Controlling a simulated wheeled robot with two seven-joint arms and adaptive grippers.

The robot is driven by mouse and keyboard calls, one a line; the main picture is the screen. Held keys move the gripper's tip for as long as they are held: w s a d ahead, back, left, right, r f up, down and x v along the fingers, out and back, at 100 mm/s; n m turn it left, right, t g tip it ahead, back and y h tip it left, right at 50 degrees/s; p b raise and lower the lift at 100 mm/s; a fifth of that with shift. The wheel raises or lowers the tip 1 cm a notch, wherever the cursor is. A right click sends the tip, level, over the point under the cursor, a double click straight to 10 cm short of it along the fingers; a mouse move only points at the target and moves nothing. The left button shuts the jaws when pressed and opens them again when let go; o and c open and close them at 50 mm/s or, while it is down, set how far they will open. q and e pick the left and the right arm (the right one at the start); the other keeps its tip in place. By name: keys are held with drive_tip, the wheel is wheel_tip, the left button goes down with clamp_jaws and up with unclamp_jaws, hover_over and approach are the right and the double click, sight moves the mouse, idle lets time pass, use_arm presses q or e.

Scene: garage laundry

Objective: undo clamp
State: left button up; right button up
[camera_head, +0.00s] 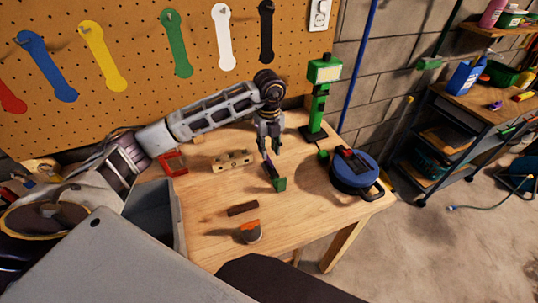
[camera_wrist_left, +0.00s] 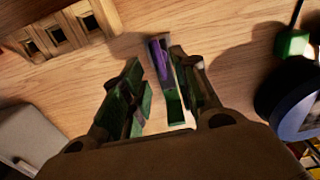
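A small clamp-like piece (camera_head: 273,174) lies on the wooden workbench, dark along its length with a green end block. In the left wrist view the piece (camera_wrist_left: 165,75) shows a grey body, a purple part and a green end. My left gripper (camera_head: 269,147) points down just above it in the head view. In the wrist view its two fingers (camera_wrist_left: 160,95) stand apart on either side of the piece, nearer to it on the right. I see no clear contact, and the palm hides part of the near side. My right gripper is not in view.
A wooden block with holes (camera_head: 232,161) and a red frame (camera_head: 173,163) lie left. A green stand (camera_head: 318,100) and a round blue case (camera_head: 353,172) are right. A dark bar (camera_head: 242,209) and an orange-grey item (camera_head: 250,232) lie in front. A pegboard (camera_head: 140,45) rises behind.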

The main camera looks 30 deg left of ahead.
sight(269, 158)
use_arm(q)
wheel_tip(269, 158, up, 7)
idle(0.4)
drive_tip(key=shift+f, duration=0.2)
idle(0.4)
